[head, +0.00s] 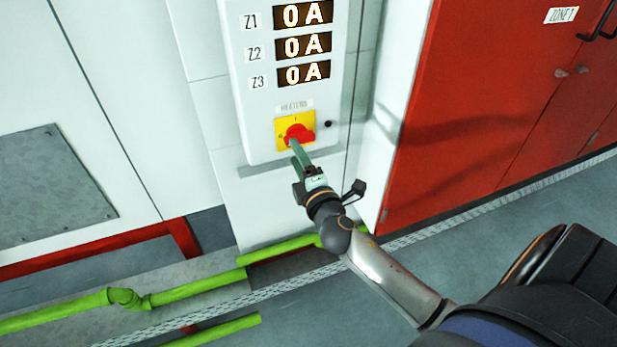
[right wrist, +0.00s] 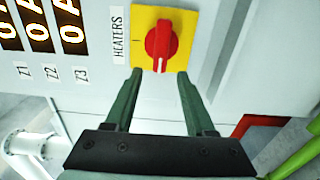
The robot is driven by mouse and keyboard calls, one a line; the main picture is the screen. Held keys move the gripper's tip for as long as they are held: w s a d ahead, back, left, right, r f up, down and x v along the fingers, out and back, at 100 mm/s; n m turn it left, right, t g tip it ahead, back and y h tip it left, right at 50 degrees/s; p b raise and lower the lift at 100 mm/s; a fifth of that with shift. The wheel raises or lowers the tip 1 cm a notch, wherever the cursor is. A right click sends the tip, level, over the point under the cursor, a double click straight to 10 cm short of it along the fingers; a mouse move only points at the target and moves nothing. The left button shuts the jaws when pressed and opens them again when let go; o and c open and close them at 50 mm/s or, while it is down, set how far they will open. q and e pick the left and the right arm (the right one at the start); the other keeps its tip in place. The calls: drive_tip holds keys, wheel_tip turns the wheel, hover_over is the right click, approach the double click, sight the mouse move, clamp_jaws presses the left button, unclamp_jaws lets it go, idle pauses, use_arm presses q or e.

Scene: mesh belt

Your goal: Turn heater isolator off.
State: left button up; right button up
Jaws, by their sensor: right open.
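The heater isolator is a red rotary knob (head: 303,132) on a yellow square plate (head: 283,124), low on the white panel. In the right wrist view the knob (right wrist: 160,42) lies straight ahead, its white mark pointing toward my gripper, a quarter turn from the "I" mark on the plate. In the head view the handle lies about level. My right gripper (right wrist: 160,74) is open, its two green fingers spread, with the tips just short of the knob. The gap between them looks empty. My left gripper is not in view.
Three displays (head: 304,44) above the isolator read 0 A. A red cabinet (head: 480,100) stands to the right. Green pipes (head: 125,299) run low at the left, near a red frame (head: 95,247). A small dark button (head: 328,124) sits right of the plate.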

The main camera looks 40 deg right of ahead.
drive_tip(key=b+v, duration=0.1)
drive_tip(key=v, duration=0.7)
drive_tip(key=shift+s, duration=0.2)
drive_tip(key=shift+a, duration=0.1)
drive_tip(key=s+a+f+m+g+y+p, duration=0.1)
drive_tip(key=s+a+f+m+g+y, duration=0.1)
drive_tip(key=s+a+f+m, duration=0.2)
drive_tip(key=s+a+f+m+g+y+p, duration=0.1)
drive_tip(key=s+a+f+m+g+y, duration=0.1)
drive_tip(key=f, duration=0.9)
drive_tip(key=s+a+f+m+g+y, duration=0.2)
drive_tip(key=s+a+f+m+g, duration=0.2)
drive_tip(key=s+f+m, duration=0.3)
drive_tip(key=shift+s+a+f+p, duration=0.4)
drive_tip(key=shift+s+a, duration=0.5)
drive_tip(key=shift+s, duration=0.25)
drive_tip(key=shift+d, duration=0.1)
